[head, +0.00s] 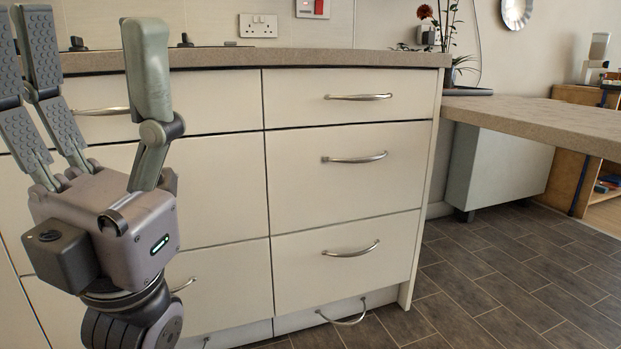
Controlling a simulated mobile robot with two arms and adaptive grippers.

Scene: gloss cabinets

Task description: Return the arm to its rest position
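My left gripper (92,62) is raised at the left side of the head view, with its fingers pointing up. Its grey padded fingers are spread, with two on the left and one on the right, and nothing is between them. It is in front of the cream cabinet (218,190) and hides part of the left drawers. The wrist below it leaves the picture at the bottom left. My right gripper is not in view.
Cream drawers (345,180) with metal handles, all shut, stand under a speckled worktop (330,59). A lower counter (545,121) juts out at the right over a pale unit (497,168). The dark tiled floor (500,275) is clear at the lower right.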

